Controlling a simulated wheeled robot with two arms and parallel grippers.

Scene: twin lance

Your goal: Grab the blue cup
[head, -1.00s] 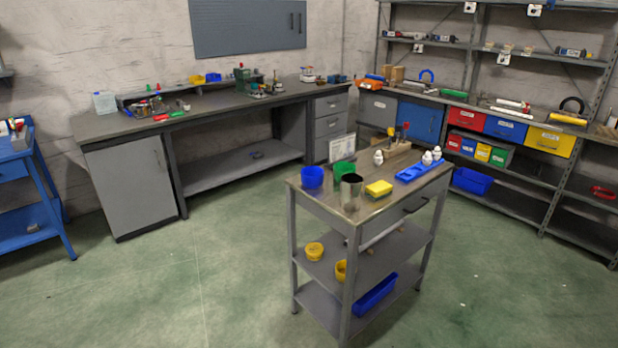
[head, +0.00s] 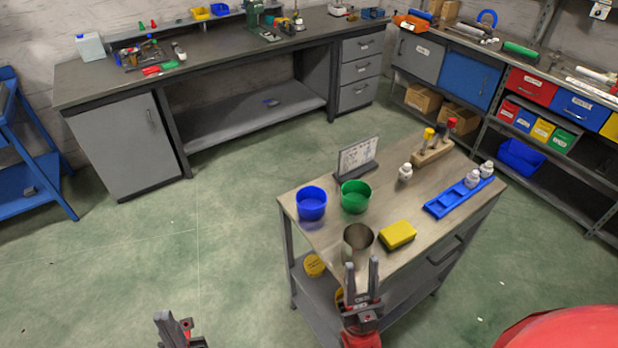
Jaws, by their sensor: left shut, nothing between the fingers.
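The blue cup (head: 311,204) stands upright on the back left corner of the small cart's top (head: 330,236). A green cup (head: 355,197) stands just to its right. My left gripper (head: 175,321) is low at the bottom edge of the view, left of the cart and well away from the blue cup. It is shut with nothing in it, and partly cut off by the frame. My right gripper (head: 362,268) points up in front of the cart's near edge, just below the metal cup (head: 357,242). Its fingers are apart and empty.
On the cart top are a yellow sponge (head: 397,235), a blue tray (head: 459,197) with white bottles, a sign (head: 358,156) and a wooden holder (head: 433,152). A workbench (head: 230,50) stands behind. The floor left of the cart is clear.

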